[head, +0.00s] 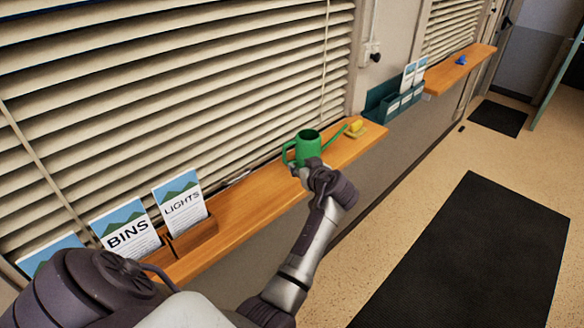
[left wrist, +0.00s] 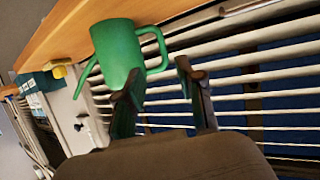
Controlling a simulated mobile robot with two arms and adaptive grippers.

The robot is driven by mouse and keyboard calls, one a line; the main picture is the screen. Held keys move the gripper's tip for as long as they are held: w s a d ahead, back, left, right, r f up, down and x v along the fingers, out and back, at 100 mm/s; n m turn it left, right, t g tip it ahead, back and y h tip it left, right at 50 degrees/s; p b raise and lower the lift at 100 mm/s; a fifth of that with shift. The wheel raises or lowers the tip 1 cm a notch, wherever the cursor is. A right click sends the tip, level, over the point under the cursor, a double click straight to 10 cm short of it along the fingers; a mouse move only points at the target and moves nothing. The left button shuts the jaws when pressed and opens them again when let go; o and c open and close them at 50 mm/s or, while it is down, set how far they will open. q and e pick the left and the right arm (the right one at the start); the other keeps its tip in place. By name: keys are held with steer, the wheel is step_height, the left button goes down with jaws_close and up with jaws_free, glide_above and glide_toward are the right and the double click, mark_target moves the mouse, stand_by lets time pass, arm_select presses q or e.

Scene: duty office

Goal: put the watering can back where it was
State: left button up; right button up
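The green watering can (head: 308,147) stands upright on the wooden window sill (head: 262,196), with its handle to the left and its spout to the right. My left gripper (head: 307,170) is at the near side of the can, close to its handle. In the left wrist view, the watering can (left wrist: 117,50) appears upside down with its base against the sill. The left gripper's fingers (left wrist: 158,82) are apart there. One finger overlaps the can body, and the handle shows between the fingertips. Whether they touch the can is unclear. My right gripper is out of view.
A yellow sponge (head: 356,127) lies on the sill right of the spout. Card holders with a BINS card (head: 126,234) and a LIGHTS card (head: 183,207) stand at the left. Blinds (head: 180,90) rise behind. A teal rack (head: 381,106) is beyond the sill's right end.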

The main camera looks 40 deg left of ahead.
arm_select(q)
steer(key=s+d+f+m+t+h, duration=0.1)
steer(key=d+f+m+t+h, duration=0.3)
steer(key=d+m+t+h, duration=0.65)
steer(key=s+d+f+m+g, duration=0.1)
steer(key=s+d+f+g, duration=0.25)
steer(key=f, duration=0.55)
steer(key=s+d+f+m+g, duration=0.15)
steer(key=s+f, duration=0.25)
steer(key=f, duration=0.4)
steer(key=s+d+f+g, duration=0.3)
steer(key=d+f, duration=0.1)
steer(key=f, duration=0.5)
steer(key=s+d+f+m+g+h, duration=0.1)
steer(key=s+f+g, duration=0.3)
steer(key=s+f, duration=1.4)
steer(key=s+a+f+m+g, duration=0.1)
steer(key=s+f+g, duration=0.15)
steer(key=s, duration=0.95)
steer(key=s+a+f+g, duration=0.1)
steer(key=s+f, duration=0.2)
steer(key=s, duration=0.8)
step_height(320, 180, down, 10)
steer(key=b, duration=0.9)
steer(key=shift+d+b, duration=0.3)
steer(key=shift+b, duration=0.05)
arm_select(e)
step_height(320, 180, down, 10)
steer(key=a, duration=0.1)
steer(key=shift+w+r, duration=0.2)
